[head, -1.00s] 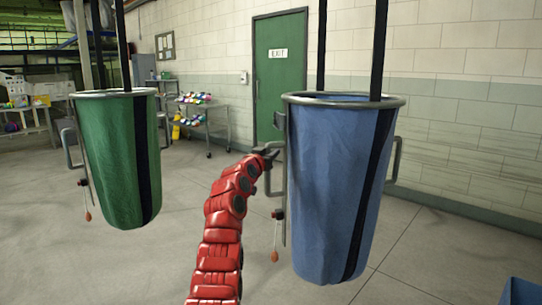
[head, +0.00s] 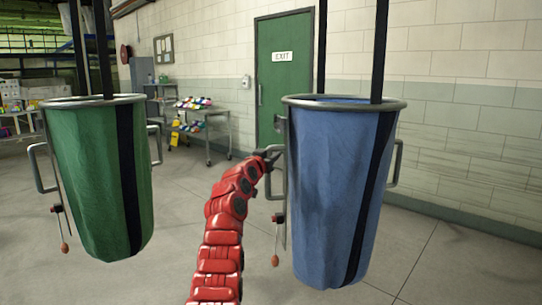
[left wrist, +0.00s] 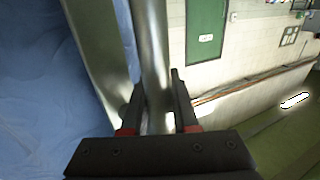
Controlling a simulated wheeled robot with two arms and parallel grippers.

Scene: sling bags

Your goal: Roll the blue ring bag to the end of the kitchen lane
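The blue ring bag (head: 335,190) hangs upright from dark straps at the right of the head view, with a round metal rim (head: 345,103) and a tube handle on each side. My left gripper (head: 270,160) is at its left handle (head: 275,180). In the left wrist view the two fingers (left wrist: 157,112) stand on either side of the metal handle bar (left wrist: 153,50) and look closed on it. Blue fabric (left wrist: 40,90) fills the left of that view. My right gripper is out of view.
A green ring bag (head: 95,185) hangs at the left, with floor between it and the blue bag. A cart with colourful items (head: 195,125) stands behind. A green exit door (head: 283,75) and a block wall (head: 460,140) close the back and right.

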